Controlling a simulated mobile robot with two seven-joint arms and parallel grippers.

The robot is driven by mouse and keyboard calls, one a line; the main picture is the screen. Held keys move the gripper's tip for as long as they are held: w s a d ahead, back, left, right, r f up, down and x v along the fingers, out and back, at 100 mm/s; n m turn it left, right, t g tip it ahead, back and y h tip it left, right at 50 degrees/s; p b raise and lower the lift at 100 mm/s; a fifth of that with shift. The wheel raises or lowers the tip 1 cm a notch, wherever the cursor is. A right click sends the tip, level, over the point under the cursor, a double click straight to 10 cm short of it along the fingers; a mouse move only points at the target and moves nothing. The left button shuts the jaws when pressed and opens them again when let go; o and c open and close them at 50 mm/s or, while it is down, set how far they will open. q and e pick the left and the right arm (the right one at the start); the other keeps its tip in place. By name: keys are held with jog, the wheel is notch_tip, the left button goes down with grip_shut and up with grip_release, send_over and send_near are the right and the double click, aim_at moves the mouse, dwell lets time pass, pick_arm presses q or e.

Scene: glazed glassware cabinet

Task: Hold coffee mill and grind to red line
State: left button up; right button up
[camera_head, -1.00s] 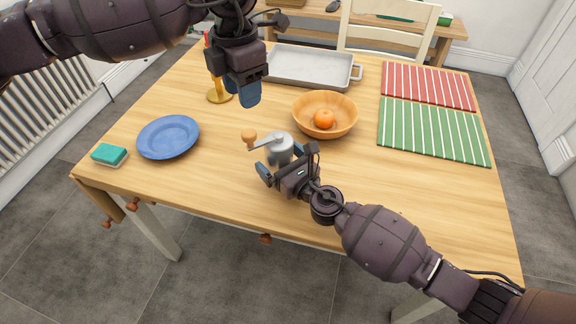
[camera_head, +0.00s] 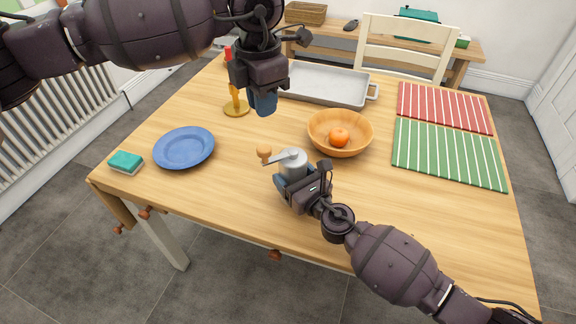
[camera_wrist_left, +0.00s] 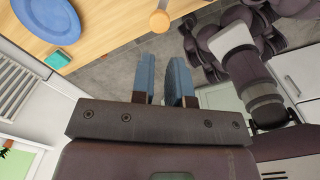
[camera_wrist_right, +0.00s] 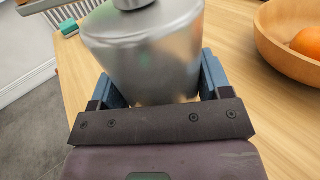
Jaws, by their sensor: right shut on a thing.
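The coffee mill (camera_head: 293,163) is a grey metal cylinder standing upright near the table's front edge. Its crank points left and ends in a light wooden knob (camera_head: 264,151); the knob also shows in the left wrist view (camera_wrist_left: 160,21). My right gripper (camera_head: 294,178) is shut on the mill's body, one blue finger on each side; the right wrist view shows the mill (camera_wrist_right: 147,60) between them. No red line shows on the mill. My left gripper (camera_head: 263,103) is above the table, behind and left of the mill. Its fingers (camera_wrist_left: 163,80) are slightly apart and empty.
A wooden bowl (camera_head: 318,138) with an orange (camera_head: 339,137) stands just right of and behind the mill. A blue plate (camera_head: 184,147) and sponge (camera_head: 126,161) lie left. A yellow stand (camera_head: 236,109) and grey tray (camera_head: 325,85) are behind. Striped mats (camera_head: 447,152) lie right.

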pick_arm(q)
jog(key=shift+m+t, duration=0.3)
jog(key=shift+m, duration=0.4)
jog(key=d, duration=0.1)
jog(key=s+d+r, duration=0.1)
jog(key=d, duration=0.2)
jog(key=shift+s+d+r, duration=0.3)
jog(key=shift+d+r, duration=0.05)
jog(key=shift+d, duration=0.05)
grip_shut()
jog(key=s+d+f+m+t+y, duration=0.1)
jog(key=s+d+m+y, duration=0.2)
jog(key=d, duration=0.4)
jog(key=m+t+y, duration=0.4)
jog(key=m+y, duration=0.1)
jog(key=m, duration=0.5)
send_near(271, 153)
jog(key=s+f+x, duration=0.1)
jog(key=x, duration=0.5)
jog(key=shift+w+a, duration=0.35)
jog(key=shift+w, duration=0.15)
jog(key=shift+w+a+m+h, duration=0.25)
jog(key=shift+m+h, duration=0.15)
jog(key=shift+h, duration=0.1)
